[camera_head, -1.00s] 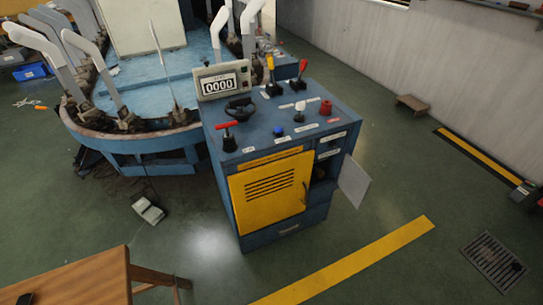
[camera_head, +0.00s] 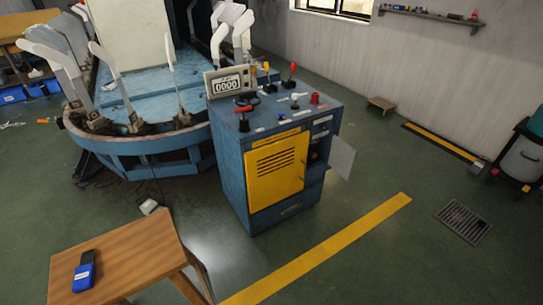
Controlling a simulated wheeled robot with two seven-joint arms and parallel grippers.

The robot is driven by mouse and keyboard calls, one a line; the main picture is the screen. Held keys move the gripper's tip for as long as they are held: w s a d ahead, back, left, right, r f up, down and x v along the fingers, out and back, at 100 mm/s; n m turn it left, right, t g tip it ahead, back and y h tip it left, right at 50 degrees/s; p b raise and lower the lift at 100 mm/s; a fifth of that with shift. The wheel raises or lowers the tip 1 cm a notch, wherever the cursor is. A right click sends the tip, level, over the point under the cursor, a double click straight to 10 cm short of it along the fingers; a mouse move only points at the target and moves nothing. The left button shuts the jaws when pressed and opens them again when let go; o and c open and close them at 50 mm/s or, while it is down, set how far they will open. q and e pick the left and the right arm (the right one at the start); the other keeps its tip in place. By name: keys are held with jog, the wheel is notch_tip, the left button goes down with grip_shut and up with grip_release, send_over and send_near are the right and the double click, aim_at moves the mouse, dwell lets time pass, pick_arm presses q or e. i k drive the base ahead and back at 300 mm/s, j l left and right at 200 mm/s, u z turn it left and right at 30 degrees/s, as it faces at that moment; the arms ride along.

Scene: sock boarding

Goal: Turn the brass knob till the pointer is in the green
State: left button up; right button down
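A blue control cabinet (camera_head: 232,180) with a yellow louvred door (camera_head: 276,172) stands in the middle of the head view. On its top are a counter display (camera_head: 227,84) reading 0000, a red-handled lever (camera_head: 243,118), a dark handwheel (camera_head: 246,98), a yellow lever, a red lever (camera_head: 291,75), a blue button (camera_head: 282,115) and a red button (camera_head: 315,98). I cannot make out a brass knob or a gauge with a pointer and green zone. A small side door (camera_head: 341,157) on the cabinet's right hangs open; the compartment behind it is dark. Neither gripper is in view.
A wooden table (camera_head: 135,255) with a blue handheld device (camera_head: 85,271) stands at the front left. A round machine (camera_head: 150,152) with white sock forms adjoins the cabinet. Floor before the cabinet is clear, with a yellow stripe (camera_head: 320,250) and a drain grate (camera_head: 463,221). A cart (camera_head: 522,160) stands right.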

aim_at(313, 155)
jog(key=i+l, duration=0.5)
jog(key=l, duration=0.2)
jog(key=i+l, duration=0.55)
jog(key=l, duration=0.15)
jog(key=i+l, duration=0.5)
jog(key=l, duration=0.2)
jog(key=i+l, duration=0.5)
jog(key=l, duration=0.25)
jog(key=z, duration=0.05)
